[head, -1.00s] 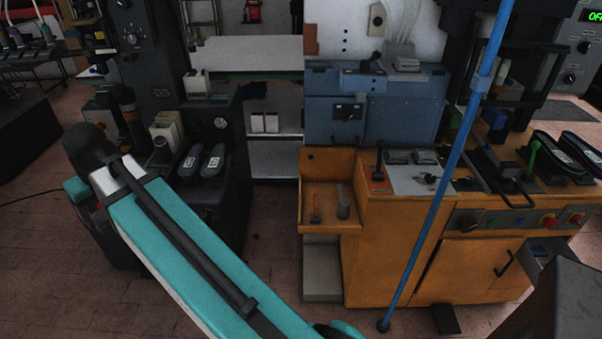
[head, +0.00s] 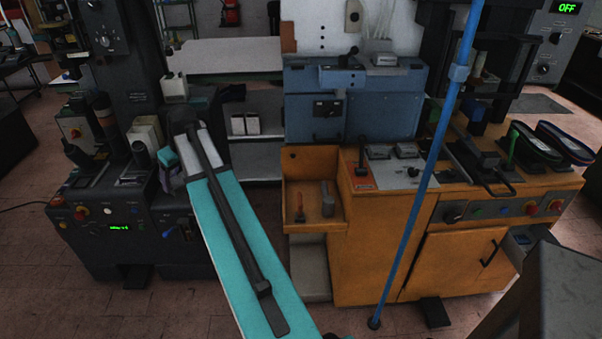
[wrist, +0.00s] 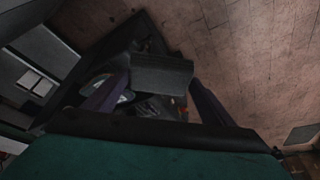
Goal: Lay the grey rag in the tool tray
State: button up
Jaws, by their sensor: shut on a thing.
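In the wrist view my gripper (wrist: 160,88) has its two dark purplish fingers closed on a folded grey block, the grey rag (wrist: 162,72). In the head view my arm hides most of the gripper and I cannot make out the rag. The gripper is by the black machine, left of the tool tray. The tool tray (head: 290,217) is the orange open box on the left side of the orange bench. A red-handled tool (head: 300,204) and a grey tool (head: 328,199) are in it.
The black machine (head: 150,245) with buttons stands at left. The blue press unit (head: 350,105) rises behind the tray. A slanting blue pole (head: 420,205) stands in front of the orange bench (head: 380,245). A shelf with white boxes (head: 245,124) lies behind, between the machines.

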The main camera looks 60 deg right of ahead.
jog(key=s+d+f+b, duration=0.1)
jog(key=s+d+f, duration=0.4)
jog(key=d, duration=0.7)
jog(key=s+d+f+m+b, duration=0.1)
jog(key=s+d+f, duration=0.4)
jog(key=d, duration=0.8)
jog(key=s+d+f, duration=0.5)
jog(key=s+d, duration=0.5)
jog(key=d, duration=0.3)
jog(key=shift+s+h+b, duration=0.3)
jog(key=shift+s+b, duration=0.05)
jog(key=shift+b, duration=0.05)
jog(key=shift+d+f, duration=0.1)
jog(key=shift+f, duration=0.05)
jog(key=shift+f+b, duration=1.5)
jog(key=shift+f, duration=1.85)
jog(key=shift+f+b, duration=0.3)
jog(key=shift+f, duration=0.25)
jog(key=o, duration=1.2)
jog(key=shift+r, duration=0.1)
